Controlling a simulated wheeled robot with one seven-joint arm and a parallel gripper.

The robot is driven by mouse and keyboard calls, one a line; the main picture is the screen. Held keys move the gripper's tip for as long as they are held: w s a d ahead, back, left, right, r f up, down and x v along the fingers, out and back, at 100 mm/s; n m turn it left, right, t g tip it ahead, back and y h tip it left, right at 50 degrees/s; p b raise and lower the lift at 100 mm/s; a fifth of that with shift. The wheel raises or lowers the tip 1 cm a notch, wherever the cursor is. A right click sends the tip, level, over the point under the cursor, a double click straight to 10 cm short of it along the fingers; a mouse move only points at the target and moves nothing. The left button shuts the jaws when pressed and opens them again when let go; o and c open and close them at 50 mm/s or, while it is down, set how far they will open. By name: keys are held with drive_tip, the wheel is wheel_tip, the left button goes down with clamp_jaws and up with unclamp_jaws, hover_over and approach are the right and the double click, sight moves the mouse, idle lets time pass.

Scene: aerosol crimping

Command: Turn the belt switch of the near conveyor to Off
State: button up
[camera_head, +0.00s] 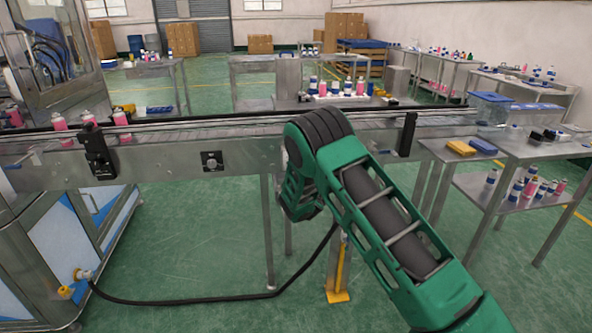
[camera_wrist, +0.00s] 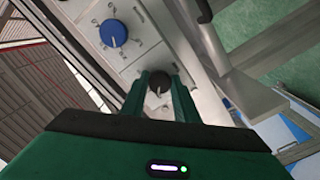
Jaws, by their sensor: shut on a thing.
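In the wrist view, a black knob (camera_wrist: 158,81) sits on a light grey panel (camera_wrist: 135,62). My gripper (camera_wrist: 160,84) has one finger on each side of this knob and is shut on it. Small marks surround the knob, but I cannot read them or tell its setting. A blue dial (camera_wrist: 113,32) with marks around it is on the same panel, up and left of the knob, apart from my fingers. In the head view, the near conveyor (camera_head: 235,148) runs across the middle; my arm hides my fingertips and the held knob there.
Pink-and-white cans (camera_head: 88,117) stand at the conveyor's left. A small black fitting (camera_head: 211,161) is on its front side. A black hose (camera_head: 200,301) lies on the floor near a yellow-footed post (camera_head: 338,295). A side table (camera_head: 520,148) stands right.

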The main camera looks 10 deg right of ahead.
drive_tip(key=shift+a+n, duration=0.15)
drive_tip(key=shift+n, duration=0.35)
drive_tip(key=shift+f, duration=0.1)
drive_tip(key=o, duration=1.1)
drive_tip(key=shift+c, duration=0.2)
drive_tip(key=shift+s, duration=0.1)
drive_tip(key=s, duration=1)
drive_tip(key=shift+s, duration=0.2)
